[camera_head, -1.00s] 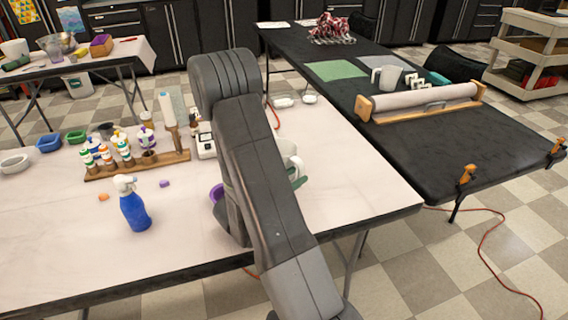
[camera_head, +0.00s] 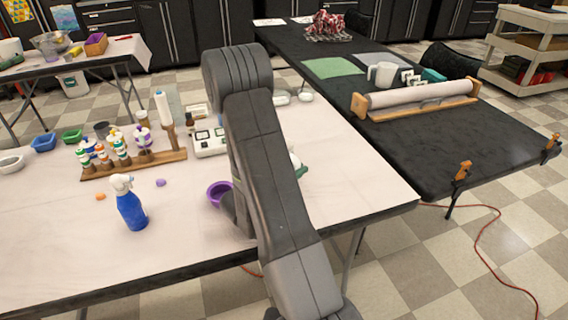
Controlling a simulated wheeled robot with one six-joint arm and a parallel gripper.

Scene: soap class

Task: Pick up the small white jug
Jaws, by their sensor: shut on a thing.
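A small white jug shows only as a pale sliver (camera_head: 294,159) at the right edge of my arm, over the white table; the rest of it is hidden behind the arm. I cannot tell whether it is lifted or touching the table. My gripper's fingers are hidden behind my own arm links. Another white jug with a handle (camera_head: 384,75) stands upright on the black table at the right, apart from my arm.
On the white table (camera_head: 340,190) are a purple bowl (camera_head: 218,194) close left of my arm, a blue spray bottle (camera_head: 130,205), a bottle rack (camera_head: 130,164) and a white device (camera_head: 208,140). The black table (camera_head: 430,150) holds a paper roll (camera_head: 420,94).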

